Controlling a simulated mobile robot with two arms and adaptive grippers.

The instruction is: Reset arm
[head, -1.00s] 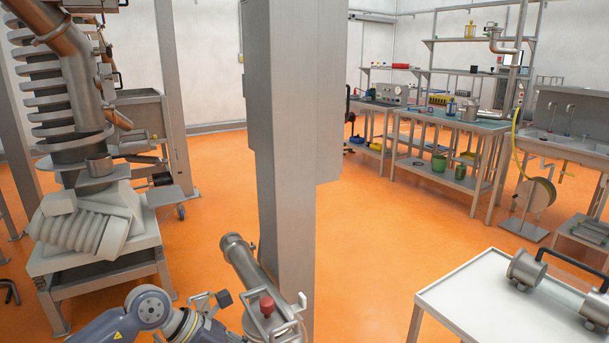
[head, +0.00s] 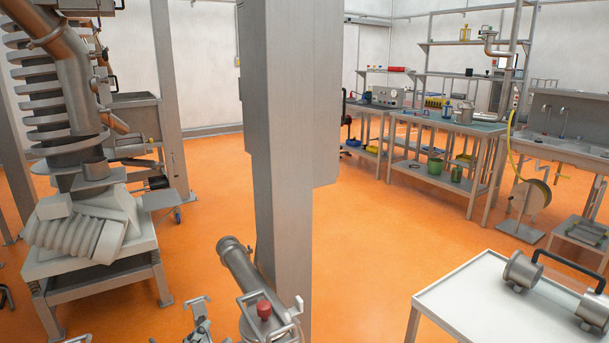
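Neither of my grippers shows clearly in the head view, and no arm link of mine is visible. A metal pipe piece (head: 238,262) with a red knob (head: 264,309) stands at the bottom centre, in front of the grey column. Metal clamp-like brackets (head: 199,317) show just left of it, partly cut off by the lower edge.
A thick grey column (head: 285,140) blocks the middle of the view. A white table (head: 450,300) with a handled metal cylinder (head: 522,270) is at the lower right. A spiral machine (head: 60,110) stands left. Orange floor (head: 385,225) is open between column and workbenches.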

